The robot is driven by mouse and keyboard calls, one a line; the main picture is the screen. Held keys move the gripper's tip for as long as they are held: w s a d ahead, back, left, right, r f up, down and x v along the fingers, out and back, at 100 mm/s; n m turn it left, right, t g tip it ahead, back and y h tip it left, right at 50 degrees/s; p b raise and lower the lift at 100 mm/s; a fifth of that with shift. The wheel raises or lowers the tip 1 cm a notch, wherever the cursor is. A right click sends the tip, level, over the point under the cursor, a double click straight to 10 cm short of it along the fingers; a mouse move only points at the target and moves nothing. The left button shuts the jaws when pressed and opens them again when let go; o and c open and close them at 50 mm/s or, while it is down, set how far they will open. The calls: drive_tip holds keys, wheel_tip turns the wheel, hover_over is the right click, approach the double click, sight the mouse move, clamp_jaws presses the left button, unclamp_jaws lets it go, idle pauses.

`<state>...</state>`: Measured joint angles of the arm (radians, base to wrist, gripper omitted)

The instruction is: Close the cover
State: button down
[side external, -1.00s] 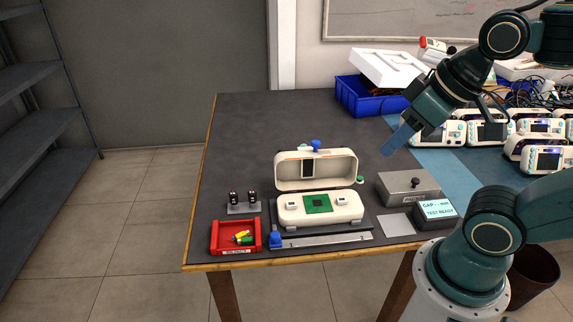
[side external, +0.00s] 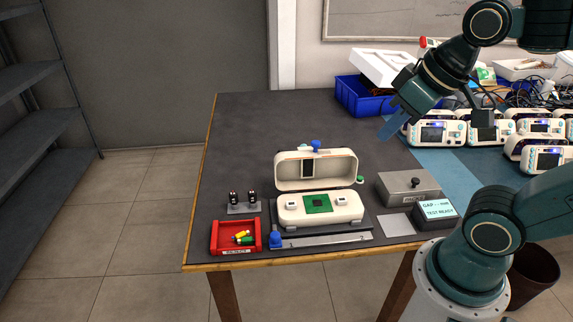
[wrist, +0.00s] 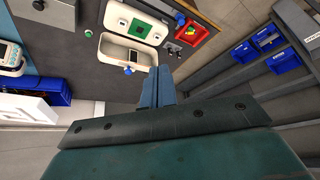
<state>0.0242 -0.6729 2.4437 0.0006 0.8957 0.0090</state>
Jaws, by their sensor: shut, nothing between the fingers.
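The cover (side external: 336,168) is a cream shell with a blue knob (side external: 316,146) on its back. It stands open, hinged up behind the cream base (side external: 345,211), which holds a green circuit board (side external: 318,203). In the wrist view the cover (wrist: 112,47) and the green board (wrist: 115,26) also show, beyond my fingers. My gripper (side external: 390,129) is shut and empty, in the air to the right of and behind the cover, apart from it. In the wrist view its fingertips (wrist: 158,70) are together.
A red tray (side external: 214,238) with small coloured parts sits at the front left. A blue bin (side external: 358,102) and several white monitors (side external: 437,133) stand behind. The table's back left is clear.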

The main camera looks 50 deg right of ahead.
drive_tip(key=w+d+f+m+g, duration=0.1)
drive_tip(key=w+d, duration=0.3)
drive_tip(key=w, duration=0.3)
drive_tip(key=w+d+f+m+h, duration=0.15)
drive_tip(key=w+d, duration=0.25)
drive_tip(key=w, duration=0.4)
drive_tip(key=w+d+f+m+g+y, duration=0.1)
drive_tip(key=w+d+m, duration=0.1)
drive_tip(key=w+d, duration=0.35)
drive_tip(key=w+d+f+m, duration=0.1)
drive_tip(key=w+d+f, duration=0.4)
drive_tip(key=w+f, duration=0.1)
drive_tip(key=shift+w+d+g+h, duration=0.2)
drive_tip(key=shift+w+g+h, duration=0.2)
drive_tip(key=shift+w, duration=0.4)
drive_tip(key=x, duration=1)
drive_tip(key=shift+a, duration=0.1)
drive_tip(key=shift+s+a+r, duration=0.1)
drive_tip(key=shift+s+a, duration=0.4)
drive_tip(key=shift+s, duration=0.4)
drive_tip(key=shift+s+a+r, duration=0.15)
drive_tip(key=shift+s+a, duration=0.35)
drive_tip(key=shift+s, duration=0.35)
